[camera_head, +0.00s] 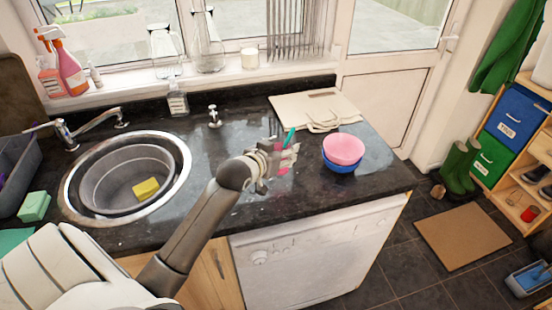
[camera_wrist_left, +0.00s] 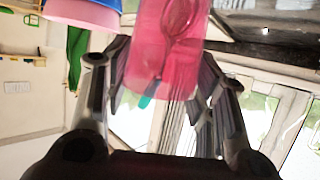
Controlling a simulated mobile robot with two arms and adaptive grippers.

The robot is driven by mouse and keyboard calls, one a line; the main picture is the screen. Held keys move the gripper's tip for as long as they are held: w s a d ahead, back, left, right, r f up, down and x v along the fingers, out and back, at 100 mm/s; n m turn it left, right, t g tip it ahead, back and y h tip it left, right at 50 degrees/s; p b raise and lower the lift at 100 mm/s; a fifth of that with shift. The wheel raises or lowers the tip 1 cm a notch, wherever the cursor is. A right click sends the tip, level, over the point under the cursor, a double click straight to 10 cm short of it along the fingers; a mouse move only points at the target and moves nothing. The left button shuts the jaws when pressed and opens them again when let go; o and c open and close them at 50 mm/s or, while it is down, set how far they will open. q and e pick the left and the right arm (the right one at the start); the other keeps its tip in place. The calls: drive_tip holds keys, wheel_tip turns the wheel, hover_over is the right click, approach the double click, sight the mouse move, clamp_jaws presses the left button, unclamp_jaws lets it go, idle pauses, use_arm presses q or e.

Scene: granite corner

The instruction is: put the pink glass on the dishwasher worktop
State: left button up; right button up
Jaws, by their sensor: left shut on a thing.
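The pink glass (camera_wrist_left: 160,50) is see-through and fills the upper middle of the left wrist view. A whisk-like shape and a teal stick (camera_wrist_left: 147,97) show in or behind it. In the head view, parts of the glass (camera_head: 283,171) show at my left gripper (camera_head: 284,157), with the teal stick (camera_head: 290,136) rising above. My left gripper is shut on the glass, over the black worktop (camera_head: 235,185) near the white dishwasher (camera_head: 315,255). I cannot tell whether the glass's base touches the worktop. My right gripper is not in view.
A pink bowl (camera_head: 343,149) nested in a blue bowl (camera_head: 341,167) stands right of the gripper. Cutting boards (camera_head: 310,107) lie behind. The sink (camera_head: 125,175) with a yellow sponge (camera_head: 146,188) is left. Bare worktop shows around the gripper.

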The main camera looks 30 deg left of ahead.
use_arm(q)
drive_tip(key=shift+w+a+f, duration=0.2)
drive_tip(key=shift+a+f, duration=0.7)
drive_tip(key=shift+f, duration=0.15)
drive_tip(key=f, duration=0.1)
drive_tip(key=f+p, duration=0.1)
drive_tip(key=shift+a+f, duration=0.2)
drive_tip(key=shift+f, duration=0.55)
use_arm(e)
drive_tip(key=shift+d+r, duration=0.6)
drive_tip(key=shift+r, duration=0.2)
use_arm(q)
drive_tip(key=shift+f, duration=0.1)
drive_tip(key=o, duration=1.1)
